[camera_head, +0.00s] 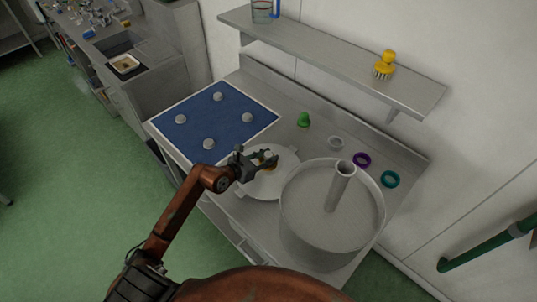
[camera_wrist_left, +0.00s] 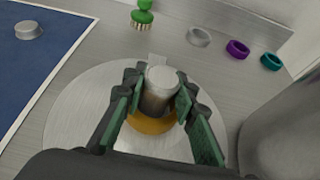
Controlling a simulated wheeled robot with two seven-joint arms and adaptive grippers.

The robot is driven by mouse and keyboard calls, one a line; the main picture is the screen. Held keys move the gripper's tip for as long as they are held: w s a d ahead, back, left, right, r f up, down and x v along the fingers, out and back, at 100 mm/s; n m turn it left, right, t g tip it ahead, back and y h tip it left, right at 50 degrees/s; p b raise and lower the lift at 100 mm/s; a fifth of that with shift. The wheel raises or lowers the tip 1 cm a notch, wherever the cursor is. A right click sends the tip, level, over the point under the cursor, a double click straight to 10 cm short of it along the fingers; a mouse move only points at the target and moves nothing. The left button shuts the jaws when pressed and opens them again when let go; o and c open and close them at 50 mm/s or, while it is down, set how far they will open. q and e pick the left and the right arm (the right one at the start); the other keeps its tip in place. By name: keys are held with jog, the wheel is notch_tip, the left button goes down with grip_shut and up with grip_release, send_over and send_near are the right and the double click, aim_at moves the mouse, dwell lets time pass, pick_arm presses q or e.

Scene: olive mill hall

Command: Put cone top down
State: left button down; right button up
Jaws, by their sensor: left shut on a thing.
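The cone top appears as a round pale metal disc (camera_head: 284,165) with a grey knob on an orange-yellow collar, beside the large metal drum. In the left wrist view, the disc (camera_wrist_left: 75,120) spreads out flat below the fingers, and the knob (camera_wrist_left: 160,88) stands up between them. My left gripper (camera_head: 264,160) is shut on this knob, with its green-padded fingers on both sides. The gripper also fills the middle of the left wrist view (camera_wrist_left: 158,105). I cannot tell whether the disc touches the bench. My right gripper is not in view.
The drum (camera_head: 305,225) with its upright centre tube stands close on the right. A blue mat (camera_head: 215,120) with several metal pucks lies behind left. A green brush (camera_head: 304,119) and grey, purple (camera_head: 362,160) and teal (camera_head: 390,179) rings lie along the back. A shelf (camera_head: 330,60) overhangs the bench.

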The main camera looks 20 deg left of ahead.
pick_arm(q)
jog(key=shift+r, duration=0.2)
jog(key=c, duration=2)
grip_release()
jog(key=shift+f, duration=0.35)
jog(key=shift+c, duration=0.2)
jog(key=o, duration=0.5)
jog(key=shift+c, duration=0.2)
jog(key=shift+r, duration=0.1)
